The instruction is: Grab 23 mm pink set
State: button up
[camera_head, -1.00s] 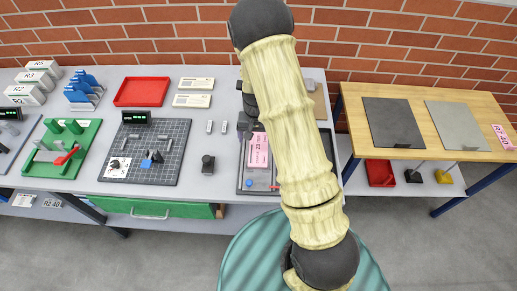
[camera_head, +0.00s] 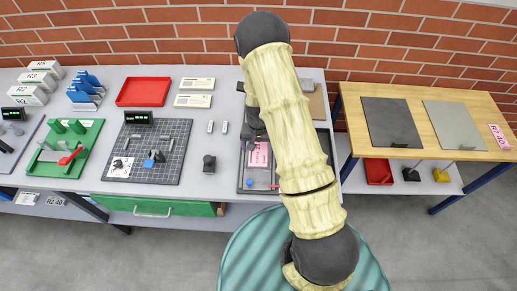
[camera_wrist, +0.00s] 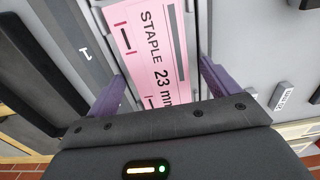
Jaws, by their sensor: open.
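The pink set shows as a pink card (camera_wrist: 152,50) printed "STAPLE 23 mm" in the wrist view. It lies in a grey channel, and in the head view the pink card (camera_head: 258,155) is at the left part of a dark tray (camera_head: 243,172). My gripper (camera_wrist: 162,70) is open, with one purple finger on each side of the card and a visible gap on both sides. Its body hides the card's near end in the wrist view. In the head view my gripper and arm cover the card's upper end and part of the tray.
A gridded dark board (camera_head: 180,145) and a red tray (camera_head: 144,92) lie further left. A wooden table (camera_head: 437,117) with two plates stands at the right.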

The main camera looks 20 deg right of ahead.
aim_at(259, 147)
jog(key=shift+c, duration=0.5)
jog(key=c, duration=1.1)
jog(key=shift+r, duration=0.15)
notch_tip(259, 147, up, 10)
jog(key=b, duration=0.2)
jog(key=shift+b, duration=0.35)
